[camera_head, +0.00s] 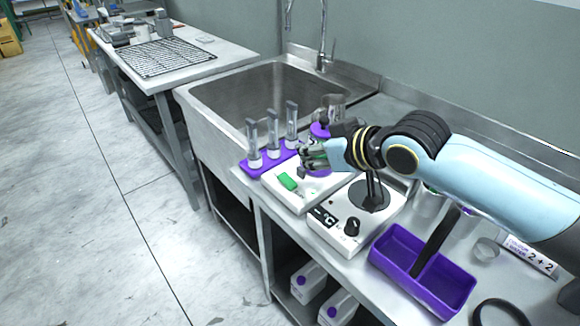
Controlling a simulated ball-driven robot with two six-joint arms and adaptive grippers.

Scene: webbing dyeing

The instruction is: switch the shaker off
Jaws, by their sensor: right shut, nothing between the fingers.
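The shaker (299,202) is a low white box on the steel counter beside the sink. A green rocker switch (288,181) sits on its near left side. A purple platform on the shaker is partly hidden behind my right gripper, with a clear vessel (334,103) behind it. My right gripper (304,160) is shut and empty, above the shaker and a little right of and beyond the green switch. I cannot tell whether its fingertips touch anything. My left gripper is not in view.
A purple rack (259,168) with three upright droppers stands left of the shaker. A white heating unit (325,216) with a black knob is just right of it. A purple trough (455,298) lies further right. The sink (235,100) is behind left.

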